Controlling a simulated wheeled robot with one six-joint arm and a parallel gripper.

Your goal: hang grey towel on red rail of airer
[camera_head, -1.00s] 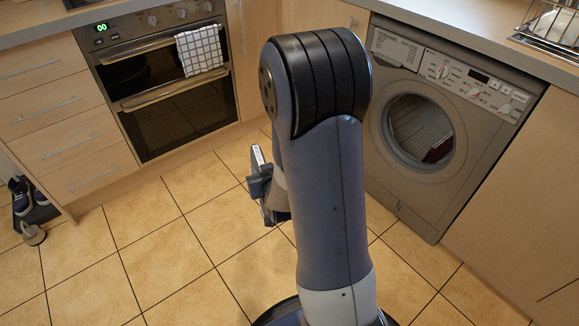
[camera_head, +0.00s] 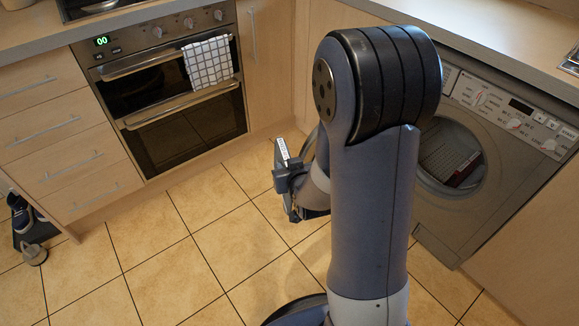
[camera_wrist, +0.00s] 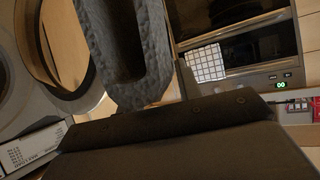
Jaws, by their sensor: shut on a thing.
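My gripper (camera_head: 290,180) shows partly past the left side of my arm in the head view, above the tiled floor. A dark grey, rough-textured folded cloth, which looks like the grey towel (camera_wrist: 155,75), shows in the wrist view as a thick loop close to the camera. It rises from the dark edge of my gripper (camera_wrist: 175,122), which is shut on it. The fingertips and the gripped part are hidden. In the head view my arm hides most of the gripper, and I cannot make out the towel there. No airer or red rail is recognisable in any view.
An oven (camera_head: 190,135) stands at the back, with a white checked towel (camera_head: 208,62) over its handle. A grey washing machine (camera_head: 440,225) stands at right, partly behind my arm. Shoes (camera_head: 22,215) lie at far left. Tiled floor (camera_head: 150,250) is clear at left and centre.

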